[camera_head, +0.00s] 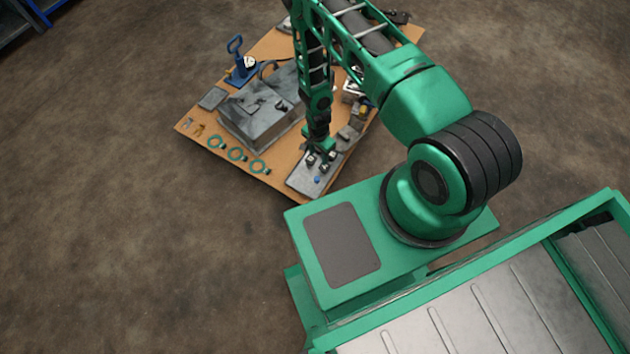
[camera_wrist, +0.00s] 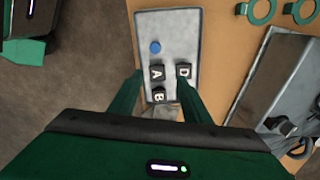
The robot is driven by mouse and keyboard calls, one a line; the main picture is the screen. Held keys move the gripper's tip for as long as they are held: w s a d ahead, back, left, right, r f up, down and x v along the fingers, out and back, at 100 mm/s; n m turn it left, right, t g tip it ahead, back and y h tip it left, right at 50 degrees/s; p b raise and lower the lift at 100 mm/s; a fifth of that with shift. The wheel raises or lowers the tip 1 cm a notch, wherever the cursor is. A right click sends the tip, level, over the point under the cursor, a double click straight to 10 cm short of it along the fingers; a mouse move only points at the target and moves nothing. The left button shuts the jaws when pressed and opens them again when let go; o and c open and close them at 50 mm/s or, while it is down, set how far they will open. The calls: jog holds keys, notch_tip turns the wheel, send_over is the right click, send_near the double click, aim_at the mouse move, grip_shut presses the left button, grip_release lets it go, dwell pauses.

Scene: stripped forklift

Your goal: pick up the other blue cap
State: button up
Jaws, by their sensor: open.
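A small round blue cap (camera_wrist: 155,47) lies on a grey metal tray (camera_wrist: 181,23) in the wrist view. It also shows as a blue dot (camera_head: 317,180) near the front of the tray in the head view. My gripper (camera_wrist: 161,80) is open above the tray, its two green fingers apart. The cap is ahead of the fingertips in the wrist view, outside the grip. Dark blocks with white letters A (camera_wrist: 157,73), D (camera_wrist: 183,70) and B (camera_wrist: 159,94) are near or between the fingers. I see no second blue cap.
The tray sits at the front corner of a wooden board (camera_head: 190,136). A large grey metal box (camera_head: 252,122) stands behind left, with green rings (camera_head: 237,154) in front of it. A blue tool (camera_head: 239,62) stands farther back. Small parts lie right of my arm.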

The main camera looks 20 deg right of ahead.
send_over(318, 178)
notch_tip(318, 178, down, 4)
jog(key=shift+m, duration=0.3)
jog(key=f, duration=0.4)
jog(key=shift+s+a+f, duration=0.1)
jog(key=shift+a+f, duration=0.1)
jog(key=shift+f, duration=0.05)
jog(key=shift+d+f, duration=0.1)
jog(key=shift+f, duration=3.1)
grip_shut()
